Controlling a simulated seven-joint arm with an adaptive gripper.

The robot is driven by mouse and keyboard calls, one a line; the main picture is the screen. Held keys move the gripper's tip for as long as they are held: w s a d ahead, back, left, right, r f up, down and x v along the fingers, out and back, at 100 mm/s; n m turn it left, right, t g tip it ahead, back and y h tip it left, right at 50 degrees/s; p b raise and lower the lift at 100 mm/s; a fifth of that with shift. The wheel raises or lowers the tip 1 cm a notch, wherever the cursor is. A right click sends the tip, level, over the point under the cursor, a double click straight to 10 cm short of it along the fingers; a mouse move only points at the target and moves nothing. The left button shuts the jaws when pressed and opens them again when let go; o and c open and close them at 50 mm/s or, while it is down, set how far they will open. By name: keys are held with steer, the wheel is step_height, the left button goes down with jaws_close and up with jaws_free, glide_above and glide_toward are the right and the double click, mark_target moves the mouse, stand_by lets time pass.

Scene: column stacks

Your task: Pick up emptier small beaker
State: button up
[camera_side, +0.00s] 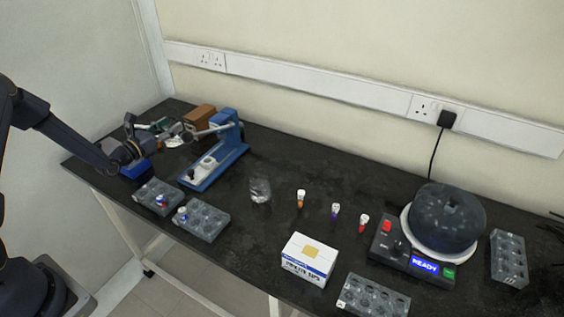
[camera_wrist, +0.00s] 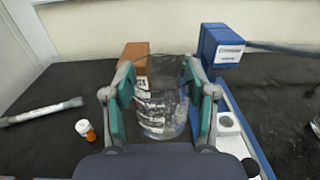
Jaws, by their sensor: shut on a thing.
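A clear glass beaker with white markings (camera_wrist: 160,112) is between the two fingers of my gripper (camera_wrist: 160,88) in the wrist view. The fingers press on its left and right sides, and it looks upright. In the side view my gripper (camera_side: 163,131) is at the far left of the bench, partly covering the held beaker (camera_side: 174,142). A second clear beaker (camera_side: 260,190) stands on the bench near the middle, apart from my gripper. The liquid level in either beaker is too unclear to tell.
A blue stand (camera_side: 218,160) is close to the right of my gripper, with a brown box (camera_side: 200,117) behind. Several vials, a white carton (camera_side: 309,258) and a centrifuge (camera_side: 443,222) occupy the right side.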

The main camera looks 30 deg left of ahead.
steer(key=s+d+r, duration=0.3)
steer(key=s+r, duration=0.1)
steer(key=s, duration=0.4)
steer(key=shift+s+r, duration=0.2)
steer(key=shift+s, duration=0.15)
steer(key=shift+d, duration=0.1)
stand_by(0.8)
steer(key=shift+r, duration=0.1)
stand_by(0.9)
